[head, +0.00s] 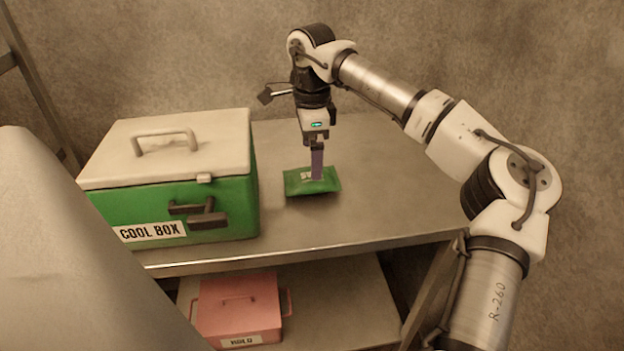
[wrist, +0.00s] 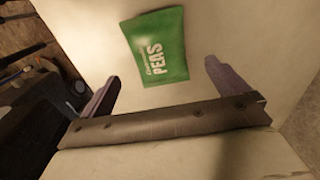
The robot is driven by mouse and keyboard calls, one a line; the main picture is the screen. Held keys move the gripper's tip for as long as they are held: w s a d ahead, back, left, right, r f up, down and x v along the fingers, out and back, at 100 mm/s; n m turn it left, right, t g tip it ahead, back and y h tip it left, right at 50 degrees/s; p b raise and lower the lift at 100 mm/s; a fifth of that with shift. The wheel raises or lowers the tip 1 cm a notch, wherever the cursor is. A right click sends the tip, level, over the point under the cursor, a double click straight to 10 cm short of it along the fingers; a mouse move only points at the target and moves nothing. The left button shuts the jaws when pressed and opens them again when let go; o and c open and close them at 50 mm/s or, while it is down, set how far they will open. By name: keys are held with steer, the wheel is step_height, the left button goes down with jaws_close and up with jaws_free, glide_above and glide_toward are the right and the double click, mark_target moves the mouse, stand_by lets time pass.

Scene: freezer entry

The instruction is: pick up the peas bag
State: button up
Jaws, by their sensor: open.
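The peas bag (head: 296,186) is a small green bag lying on the metal table (head: 390,190), right of the cool box. In the wrist view the bag (wrist: 155,47) shows its white PEAS lettering and lies ahead of and partly between the two fingers. My gripper (head: 317,166) points down at the bag in the head view, with a finger hiding part of it. In the wrist view my gripper (wrist: 161,74) is open, its fingers apart on either side, with nothing held. I cannot tell how high the fingertips are above the bag.
A green cool box (head: 230,205) with a closed white lid (head: 110,155) stands left of the bag. A pink lidded box (head: 240,300) sits on the lower shelf (head: 345,300). The table right of the bag is clear. A wall (head: 200,60) stands behind.

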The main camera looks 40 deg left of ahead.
mark_target(298, 181)
steer(key=shift+f+p, duration=0.6)
steer(key=shift+f, duration=2.45)
steer(key=c, duration=1.3)
steer(key=shift+r, duration=0.1)
steer(key=shift+r, duration=0.1)
